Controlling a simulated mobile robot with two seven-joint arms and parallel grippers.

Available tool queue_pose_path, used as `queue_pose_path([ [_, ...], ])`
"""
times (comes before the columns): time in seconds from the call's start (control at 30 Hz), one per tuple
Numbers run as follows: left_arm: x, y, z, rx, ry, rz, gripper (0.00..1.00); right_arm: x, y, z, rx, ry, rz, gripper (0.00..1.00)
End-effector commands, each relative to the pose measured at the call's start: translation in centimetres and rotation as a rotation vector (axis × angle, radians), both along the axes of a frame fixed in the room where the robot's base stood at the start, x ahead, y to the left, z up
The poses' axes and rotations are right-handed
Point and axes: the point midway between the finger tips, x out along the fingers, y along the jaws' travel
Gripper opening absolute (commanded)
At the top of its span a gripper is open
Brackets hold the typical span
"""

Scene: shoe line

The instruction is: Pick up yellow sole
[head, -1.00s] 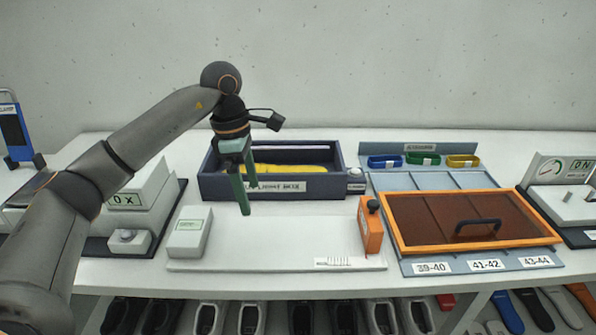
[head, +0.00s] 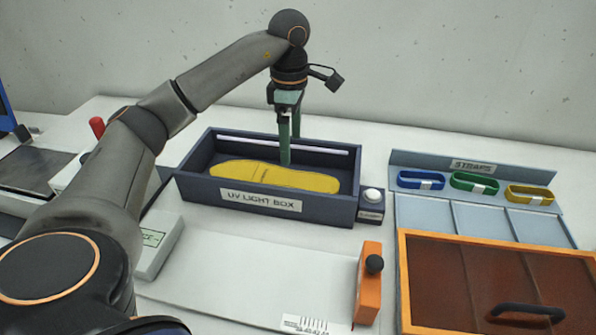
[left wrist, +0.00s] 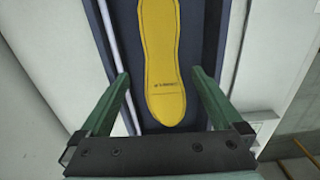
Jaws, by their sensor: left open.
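The yellow sole (head: 276,176) lies flat in the dark blue UV light box (head: 196,193). My left gripper (head: 290,155) is over the box, fingers pointing down, above the sole and apart from it as far as I can see. In the left wrist view the sole (left wrist: 162,62) runs up from between the two green fingers (left wrist: 160,84), with its rounded end nearest the gripper. The fingers are open, one on each side, with nothing between them held. My right gripper is not in view.
A button unit (head: 371,205) stands at the box's right end. An orange block with a black knob (head: 368,290) stands in front. Blue, green and yellow straps (head: 473,183) lie at right, behind the orange-framed lid (head: 403,285). The white board (head: 240,275) in front is mostly clear.

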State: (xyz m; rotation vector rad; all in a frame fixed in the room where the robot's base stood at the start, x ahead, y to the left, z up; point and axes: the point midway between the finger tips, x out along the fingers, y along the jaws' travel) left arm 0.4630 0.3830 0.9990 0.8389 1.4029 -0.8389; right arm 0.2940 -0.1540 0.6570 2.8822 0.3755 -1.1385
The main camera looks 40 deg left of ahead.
Motion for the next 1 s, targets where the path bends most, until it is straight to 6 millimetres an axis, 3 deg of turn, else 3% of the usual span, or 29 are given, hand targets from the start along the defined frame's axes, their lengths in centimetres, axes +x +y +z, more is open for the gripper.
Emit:
queue_pose_path([
  [0.1,-0.1,0.0,-2.4,0.001,0.004,0.001,1.00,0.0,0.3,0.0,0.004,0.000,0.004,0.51],
  [0.37,0.0,0.0,-4.6,0.001,0.002,0.000,1.00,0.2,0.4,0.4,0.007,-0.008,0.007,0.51],
  [0.7,-0.1,-0.4,-9.0,0.001,0.003,0.001,1.00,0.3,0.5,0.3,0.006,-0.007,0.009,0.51],
  [1.0,0.0,-0.4,-9.3,0.000,-0.001,0.001,0.99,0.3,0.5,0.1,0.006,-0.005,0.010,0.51],
])
